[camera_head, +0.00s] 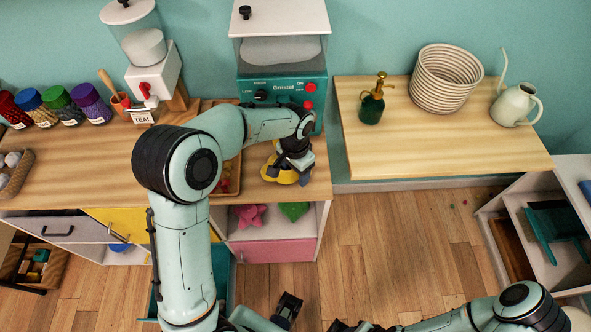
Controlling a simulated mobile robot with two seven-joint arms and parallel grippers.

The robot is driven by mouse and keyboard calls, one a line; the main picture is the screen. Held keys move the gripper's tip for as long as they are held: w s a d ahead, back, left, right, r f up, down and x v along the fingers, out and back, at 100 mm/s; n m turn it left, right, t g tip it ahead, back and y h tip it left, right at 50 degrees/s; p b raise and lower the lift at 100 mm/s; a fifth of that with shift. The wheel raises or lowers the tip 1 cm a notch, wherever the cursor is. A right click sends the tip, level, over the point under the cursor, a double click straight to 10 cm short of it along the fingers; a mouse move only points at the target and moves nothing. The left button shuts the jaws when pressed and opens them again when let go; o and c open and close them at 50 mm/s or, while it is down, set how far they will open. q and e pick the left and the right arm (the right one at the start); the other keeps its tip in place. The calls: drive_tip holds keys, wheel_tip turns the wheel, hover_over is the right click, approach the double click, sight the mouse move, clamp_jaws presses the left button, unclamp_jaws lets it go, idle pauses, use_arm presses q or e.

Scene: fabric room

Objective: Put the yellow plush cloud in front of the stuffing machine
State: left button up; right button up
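The yellow plush cloud (280,176) is at the front right part of the left wooden counter, partly hidden by my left gripper. The stuffing machine (268,91), teal with a clear box of white filling and red buttons, stands behind it against the wall. My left gripper (297,172) points down at the cloud, with yellow showing on both sides of it. Its fingertips are hidden, so I cannot tell whether it grips the cloud. My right gripper (346,326) is at the bottom edge, mostly cut off.
A wooden tray (234,176) with small pieces lies left of the cloud, partly behind my arm. Several colored jars (90,103) and a white dispenser (153,75) stand further left. The right table (440,150) holds a green spray bottle (372,106), basket (445,80) and watering can (514,104).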

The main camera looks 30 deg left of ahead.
use_arm(q)
drive_tip(key=shift+r, duration=0.25)
wheel_tip(320, 180, up, 12)
drive_tip(key=p, duration=0.1)
drive_tip(key=shift+p, duration=0.3)
drive_tip(key=shift+f, duration=0.15)
